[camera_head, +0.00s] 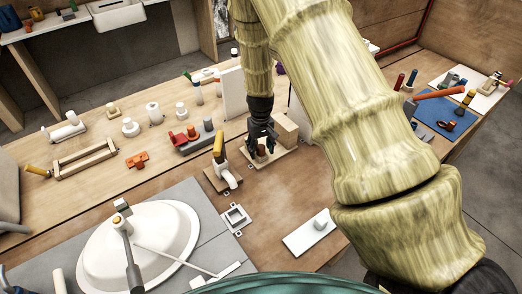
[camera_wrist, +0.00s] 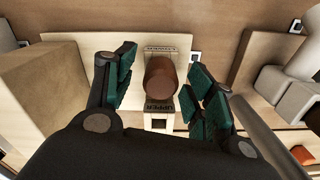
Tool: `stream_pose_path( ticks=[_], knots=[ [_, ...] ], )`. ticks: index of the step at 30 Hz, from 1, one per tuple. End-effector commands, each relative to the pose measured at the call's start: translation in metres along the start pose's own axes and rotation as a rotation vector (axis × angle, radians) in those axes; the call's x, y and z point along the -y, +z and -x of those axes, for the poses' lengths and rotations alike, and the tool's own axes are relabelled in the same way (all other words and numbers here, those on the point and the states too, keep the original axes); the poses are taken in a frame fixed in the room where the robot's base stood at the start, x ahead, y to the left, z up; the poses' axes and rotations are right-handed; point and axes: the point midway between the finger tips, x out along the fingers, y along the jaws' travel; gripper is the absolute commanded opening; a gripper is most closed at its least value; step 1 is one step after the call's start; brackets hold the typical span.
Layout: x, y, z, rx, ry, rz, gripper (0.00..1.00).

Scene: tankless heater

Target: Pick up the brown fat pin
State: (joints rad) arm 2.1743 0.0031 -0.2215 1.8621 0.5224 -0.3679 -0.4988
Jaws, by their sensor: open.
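The brown fat pin (camera_wrist: 161,77) stands on a pale wooden board (camera_wrist: 68,42) in the wrist view, between my gripper's two fingers. My gripper (camera_wrist: 160,90) is open, with one green-padded finger on each side of the pin and a visible gap on both sides. In the head view, my gripper (camera_head: 261,146) points down over the same board (camera_head: 270,161), and the pin (camera_head: 261,154) shows small between the fingers. The pin's lower part is hidden from above in the wrist view.
A wooden block (camera_head: 285,130) stands close beside my gripper on the board; it fills the left of the wrist view (camera_wrist: 45,95). A wooden base with a white pipe piece and yellow handle (camera_head: 219,148) stands to the left. Bare tabletop (camera_head: 285,190) lies in front.

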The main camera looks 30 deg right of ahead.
Motion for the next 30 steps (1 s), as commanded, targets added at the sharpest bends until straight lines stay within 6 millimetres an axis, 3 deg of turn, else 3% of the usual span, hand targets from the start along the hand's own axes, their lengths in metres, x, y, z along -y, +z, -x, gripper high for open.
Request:
stream_pose_path(
  ticks=[2,9,22,30],
  knots=[
    [0.000,0.000,0.000,0.000,0.000,0.000,0.51],
    [0.000,0.000,0.000,0.001,0.000,0.000,0.09],
    [0.000,0.000,0.003,0.000,0.000,0.000,0.08],
    [0.000,-0.001,0.025,-0.002,0.000,0.001,0.08]
  ],
)
